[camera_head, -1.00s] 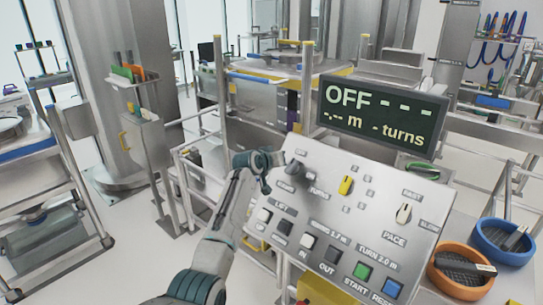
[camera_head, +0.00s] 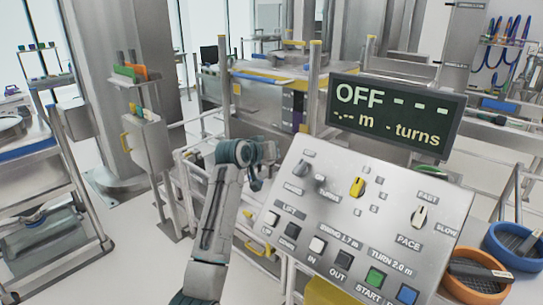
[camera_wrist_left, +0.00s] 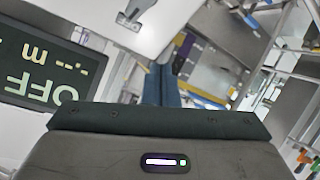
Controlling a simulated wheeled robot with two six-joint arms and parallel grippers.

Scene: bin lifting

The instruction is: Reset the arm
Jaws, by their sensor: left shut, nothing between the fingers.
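My left arm rises from the bottom of the head view. Its gripper (camera_head: 258,183) is at the upper left edge of the sloped control panel (camera_head: 395,200), apart from the controls. In the left wrist view the two dark blue fingers (camera_wrist_left: 161,86) are shut together with nothing between them. The panel has a grey knob (camera_head: 301,168) at upper left, a yellow knob (camera_head: 357,187), and a pale pace knob (camera_head: 419,215). Below are several push buttons, including a green one (camera_head: 375,278) and a blue one (camera_head: 407,294). My right gripper is not in view.
A dark display (camera_head: 395,115) behind the panel reads OFF with dashes.

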